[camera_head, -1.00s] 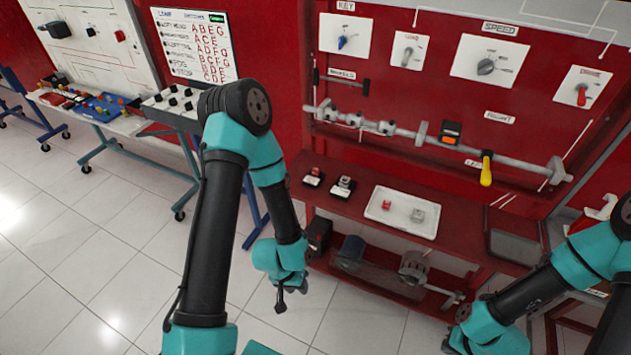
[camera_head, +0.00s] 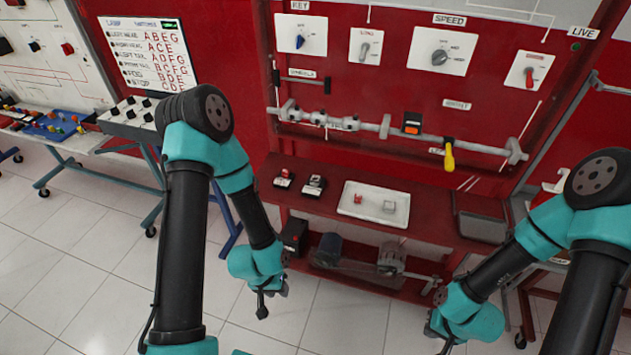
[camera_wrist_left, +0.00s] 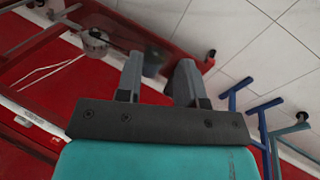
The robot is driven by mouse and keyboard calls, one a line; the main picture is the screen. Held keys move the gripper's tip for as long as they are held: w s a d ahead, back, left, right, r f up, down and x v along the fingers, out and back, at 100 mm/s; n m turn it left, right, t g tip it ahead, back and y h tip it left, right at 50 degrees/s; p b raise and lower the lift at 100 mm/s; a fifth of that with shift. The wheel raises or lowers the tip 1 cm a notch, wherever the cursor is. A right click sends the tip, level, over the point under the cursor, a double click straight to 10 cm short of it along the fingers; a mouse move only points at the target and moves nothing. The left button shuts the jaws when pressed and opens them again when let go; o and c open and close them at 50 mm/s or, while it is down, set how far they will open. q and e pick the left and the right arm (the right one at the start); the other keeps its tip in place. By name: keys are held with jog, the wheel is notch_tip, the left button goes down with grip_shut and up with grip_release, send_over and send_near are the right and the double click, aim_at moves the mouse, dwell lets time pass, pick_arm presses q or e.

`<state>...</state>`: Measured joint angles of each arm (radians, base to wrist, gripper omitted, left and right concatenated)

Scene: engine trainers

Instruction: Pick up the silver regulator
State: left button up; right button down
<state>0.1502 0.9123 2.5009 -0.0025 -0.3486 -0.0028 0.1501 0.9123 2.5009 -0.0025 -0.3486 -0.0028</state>
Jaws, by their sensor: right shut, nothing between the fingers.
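A small silver block (camera_head: 389,207), which looks like the silver regulator, lies at the right of a white tray (camera_head: 350,213) on the red bench. A small red block (camera_head: 358,199) lies to its left in the tray. My left gripper (camera_head: 264,300) hangs in front of the bench, left of and below the tray and well apart from it. In the left wrist view its two fingers (camera_wrist_left: 158,78) stand apart with nothing between them. My right gripper (camera_head: 447,345) is shut and empty at the bottom edge, right of and below the tray.
Two small devices on black bases, one red (camera_head: 284,178) and one silver-topped (camera_head: 315,184), stand left of the tray. A grey shallow tray (camera_head: 481,228) lies at the bench's right. A lower shelf (camera_head: 340,275) holds motor-like parts. The tiled floor in front is free.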

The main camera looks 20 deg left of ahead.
pick_arm(q)
jog(key=shift+o, duration=0.5)
jog(key=o, duration=0.5)
